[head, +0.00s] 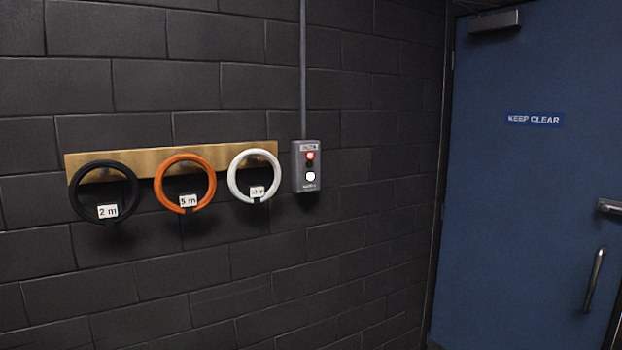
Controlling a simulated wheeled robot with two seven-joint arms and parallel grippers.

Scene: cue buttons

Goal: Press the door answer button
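A small grey control box (306,166) is fixed to the dark block wall, left of the blue door. It carries a lit red light or button (310,156) near the top and a white round button (310,176) below it. The lettering on the box is too small to read, so I cannot tell which part is the door answer button. A grey conduit (303,70) runs up from the box. Neither of my grippers is in view.
A wooden board (172,159) left of the box holds a black coil (72,192), an orange coil (158,185) and a white coil (233,184), each tagged. The blue door (520,190) at right reads "KEEP CLEAR". The wall below the box is bare.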

